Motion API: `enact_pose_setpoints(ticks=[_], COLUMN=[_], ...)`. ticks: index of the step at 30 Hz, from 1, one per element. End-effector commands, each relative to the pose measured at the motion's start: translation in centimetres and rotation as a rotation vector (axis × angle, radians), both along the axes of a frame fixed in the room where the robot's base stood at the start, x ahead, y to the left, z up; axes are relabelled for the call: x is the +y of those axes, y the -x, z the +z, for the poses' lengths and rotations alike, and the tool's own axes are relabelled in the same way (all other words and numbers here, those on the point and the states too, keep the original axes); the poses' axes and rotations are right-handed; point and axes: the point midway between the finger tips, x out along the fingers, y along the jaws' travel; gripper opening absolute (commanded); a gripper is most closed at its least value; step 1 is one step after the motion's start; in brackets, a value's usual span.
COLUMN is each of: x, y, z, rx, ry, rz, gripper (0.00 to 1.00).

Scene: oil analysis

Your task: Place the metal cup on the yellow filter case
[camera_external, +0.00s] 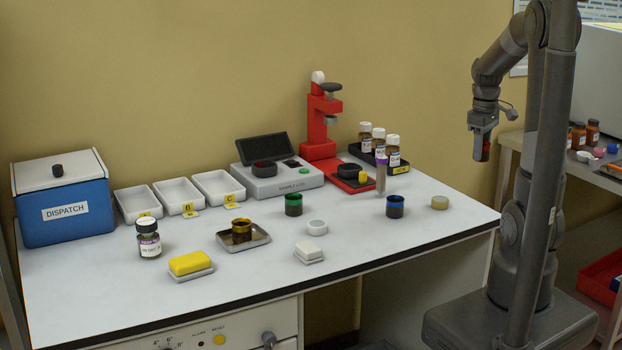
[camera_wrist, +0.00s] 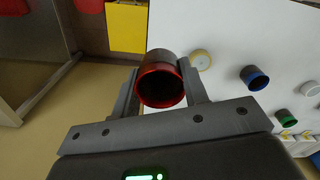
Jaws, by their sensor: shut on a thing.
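A dark metal cup with a red band (camera_wrist: 160,80) sits between the two fingers of my gripper (camera_wrist: 158,72), which is shut on it. In the external view my gripper (camera_external: 484,128) holds the cup (camera_external: 486,152) in the air, right of the white table and well above it. A rectangular yellow case (camera_external: 190,263) on a pale base lies at the table's front left, far from my gripper. A round pale-yellow case (camera_external: 440,202) lies near the right edge; it also shows in the wrist view (camera_wrist: 201,59). I cannot tell which is the filter case.
Cups with blue (camera_external: 395,206) and green (camera_external: 293,204) bands stand on the table. A yellow-brown cup (camera_external: 241,230) stands on a metal tray (camera_external: 263,238). A white round case (camera_external: 317,227) and a white block (camera_external: 309,250) lie nearby. A purple-capped tube (camera_external: 381,174) stands upright.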

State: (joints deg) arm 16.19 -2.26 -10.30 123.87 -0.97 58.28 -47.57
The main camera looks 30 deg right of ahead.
Motion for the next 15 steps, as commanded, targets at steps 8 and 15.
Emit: enact_pose_setpoints(ticks=[8,15], x=[1.0,4.5], y=[2.7,-0.2], z=[0.0,-2.8], rx=[-0.002,0.002], ry=[-0.006,-0.008], rz=[0.016,0.021], gripper=[0.18,0.18])
